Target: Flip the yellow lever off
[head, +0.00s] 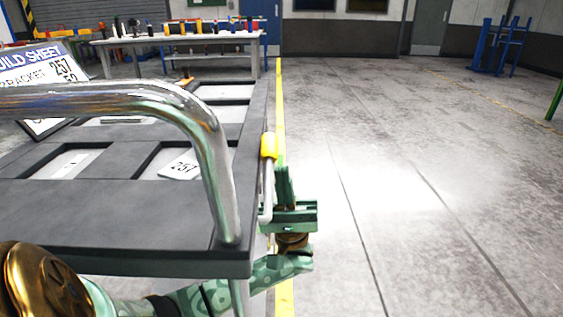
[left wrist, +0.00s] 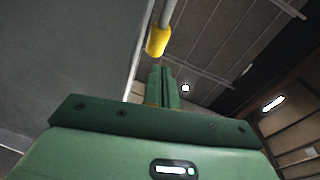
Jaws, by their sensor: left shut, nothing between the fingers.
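The yellow lever (head: 269,145) is a yellow grip on a pale metal rod at the right side of the grey cart. In the head view the grip is at the top and the rod runs down from it. The yellow grip also shows in the left wrist view (left wrist: 158,41), just beyond my fingertips. My left gripper (head: 283,172) is green, shut and empty. It is beside the rod on its right, with its fingertips a little below the yellow grip. I cannot tell whether it touches the lever. My right gripper is not in view.
The grey cart (head: 150,222) has recessed pockets, a card marked 257 (head: 180,166) and a thick chrome handle (head: 205,125) arching close to the lever. A build sheet sign (head: 50,75) stands at left. A workbench (head: 180,38) is behind.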

